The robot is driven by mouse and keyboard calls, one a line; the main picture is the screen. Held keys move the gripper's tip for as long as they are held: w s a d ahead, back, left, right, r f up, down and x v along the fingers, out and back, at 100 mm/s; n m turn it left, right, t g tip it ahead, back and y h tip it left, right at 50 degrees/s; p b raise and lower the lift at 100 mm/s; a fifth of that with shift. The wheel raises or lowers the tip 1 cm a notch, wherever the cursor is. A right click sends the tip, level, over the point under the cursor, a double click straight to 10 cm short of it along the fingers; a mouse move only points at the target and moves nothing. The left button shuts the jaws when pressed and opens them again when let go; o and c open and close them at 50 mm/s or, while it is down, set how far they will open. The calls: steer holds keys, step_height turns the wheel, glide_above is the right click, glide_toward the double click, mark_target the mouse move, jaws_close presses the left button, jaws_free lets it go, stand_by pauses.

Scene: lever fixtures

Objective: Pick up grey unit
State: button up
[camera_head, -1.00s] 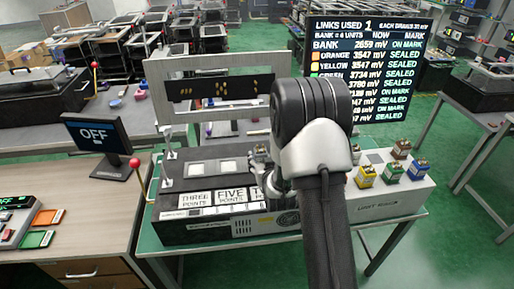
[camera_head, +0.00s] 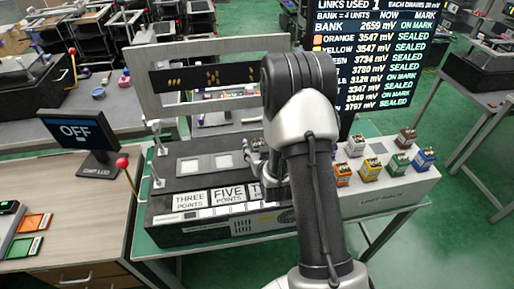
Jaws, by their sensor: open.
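A pale grey unit (camera_head: 355,146) stands in the back row on the right-hand part of the long bench fixture, just right of my arm. My gripper (camera_head: 254,153) is low over the middle of the fixture, left of my arm and well left of that unit. My arm hides most of it; the part that shows looks open, and I see nothing held in it. Whether another unit lies under or behind the gripper is hidden.
Orange (camera_head: 343,174), yellow (camera_head: 370,169), green (camera_head: 398,165) and blue (camera_head: 424,160) units form the front row, with a brown unit (camera_head: 405,138) behind. A framed panel (camera_head: 215,78) and readout screen (camera_head: 375,60) stand behind. An OFF display (camera_head: 78,133) is at left.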

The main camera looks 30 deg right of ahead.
steer(key=shift+c, duration=0.3)
steer(key=shift+s, duration=0.1)
steer(key=shift+c, duration=0.6)
steer(key=c, duration=1.1)
steer(key=shift+o, duration=0.2)
steer(key=shift+r, duration=0.1)
